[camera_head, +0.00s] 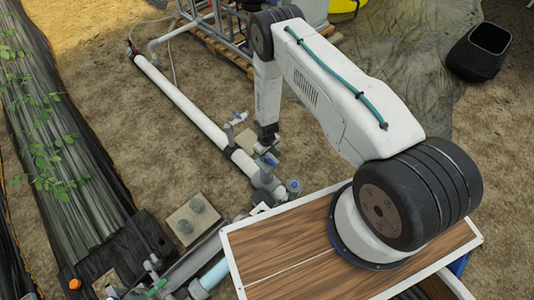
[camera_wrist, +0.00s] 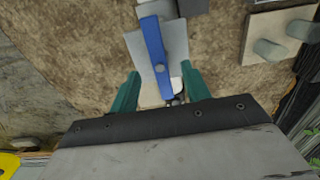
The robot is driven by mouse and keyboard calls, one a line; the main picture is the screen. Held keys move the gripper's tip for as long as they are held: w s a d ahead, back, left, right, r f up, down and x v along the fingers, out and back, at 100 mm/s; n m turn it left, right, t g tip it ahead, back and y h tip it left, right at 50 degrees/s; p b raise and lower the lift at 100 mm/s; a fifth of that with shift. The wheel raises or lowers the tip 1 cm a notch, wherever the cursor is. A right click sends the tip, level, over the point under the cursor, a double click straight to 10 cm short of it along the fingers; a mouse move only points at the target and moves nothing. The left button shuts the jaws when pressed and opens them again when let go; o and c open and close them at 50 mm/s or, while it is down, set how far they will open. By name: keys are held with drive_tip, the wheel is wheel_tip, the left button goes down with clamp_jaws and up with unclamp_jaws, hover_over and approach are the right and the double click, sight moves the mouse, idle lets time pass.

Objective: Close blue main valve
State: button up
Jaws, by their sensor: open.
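The blue main valve's lever handle (camera_wrist: 153,45) shows in the wrist view as a long flat blue bar with a round bolt. It runs nearly up and down the picture over a pale grey body. My gripper (camera_wrist: 160,72) is open, with one green finger on each side of the lower part of the handle. Visible gaps separate the fingers from the handle; whether it lies at fingertip depth I cannot tell. In the head view, my gripper (camera_head: 265,143) points down just above a blue handle (camera_head: 270,158) on the white pipework. The fingers are small and partly hidden there.
A long white pipe (camera_head: 180,97) runs along the soil, with another small blue-handled fitting (camera_head: 240,116) beside it. A blue-topped fitting (camera_head: 293,186) stands close at right. A black bucket (camera_head: 479,51) stands upper right.

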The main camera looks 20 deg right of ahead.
sight(267, 158)
drive_tip(key=shift+f, duration=0.1)
drive_tip(key=shift+f, duration=2.15)
drive_tip(key=shift+s, duration=0.1)
drive_tip(key=c, duration=0.5)
drive_tip(key=o, duration=0.5)
drive_tip(key=shift+f, duration=0.25)
